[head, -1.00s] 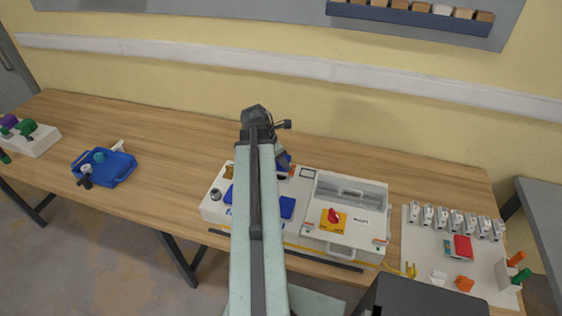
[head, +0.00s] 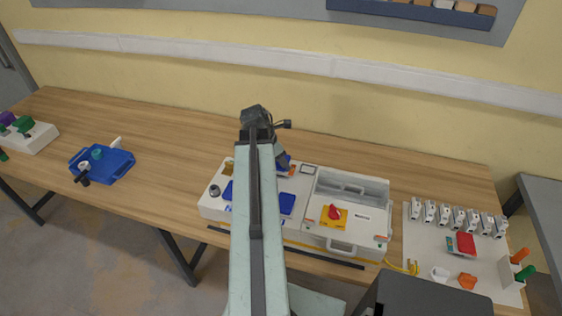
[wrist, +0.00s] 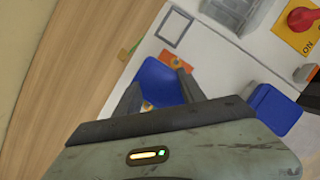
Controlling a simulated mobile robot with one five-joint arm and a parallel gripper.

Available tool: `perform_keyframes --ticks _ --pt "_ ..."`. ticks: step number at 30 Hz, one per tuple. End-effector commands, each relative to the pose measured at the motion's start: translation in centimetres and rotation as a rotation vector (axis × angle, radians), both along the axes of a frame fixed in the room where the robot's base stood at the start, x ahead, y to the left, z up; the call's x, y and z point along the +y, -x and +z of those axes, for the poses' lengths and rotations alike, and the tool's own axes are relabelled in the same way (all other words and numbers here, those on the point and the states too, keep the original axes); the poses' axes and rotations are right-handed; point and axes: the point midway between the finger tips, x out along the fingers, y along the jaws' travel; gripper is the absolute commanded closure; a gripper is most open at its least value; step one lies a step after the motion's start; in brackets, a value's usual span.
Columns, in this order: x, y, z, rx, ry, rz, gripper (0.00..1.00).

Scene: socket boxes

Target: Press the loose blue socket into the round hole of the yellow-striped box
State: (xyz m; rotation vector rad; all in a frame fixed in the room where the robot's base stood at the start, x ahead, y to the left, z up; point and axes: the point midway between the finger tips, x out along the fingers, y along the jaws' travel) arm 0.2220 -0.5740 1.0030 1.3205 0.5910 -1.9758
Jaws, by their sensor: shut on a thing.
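The blue socket (wrist: 160,80) sits between the two dark fingers of my gripper (wrist: 158,86) in the wrist view, over the white top of the box. Orange patches show beside it. In the head view my gripper (head: 282,161) is at the back of the yellow-striped box (head: 312,238), with a bit of blue at its tip. My gripper is shut on the blue socket. The round hole cannot be made out; the socket and gripper cover the surface below. I cannot tell whether the socket touches the box.
Another blue part (wrist: 275,108) sits on the box nearby. A red knob on a yellow plate (head: 334,215) stands on the box's right half. A white board (head: 455,275) with small parts lies right. A blue tray (head: 102,165) lies left. The tabletop between is clear.

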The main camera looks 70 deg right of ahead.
Motion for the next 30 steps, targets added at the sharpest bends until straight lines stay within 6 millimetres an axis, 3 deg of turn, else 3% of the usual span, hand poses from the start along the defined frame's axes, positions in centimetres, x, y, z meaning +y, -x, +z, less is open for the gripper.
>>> perform_keyframes --ticks 17,18,21,30 --pt "0.0 -0.1 -1.5 0.000 0.000 0.001 0.95" --pt "0.0 -0.1 -1.5 0.000 0.000 0.001 0.50" --pt "0.0 -0.1 -1.3 0.000 0.000 0.001 0.27" --pt "0.1 -0.1 -1.3 0.000 0.000 0.002 0.27"
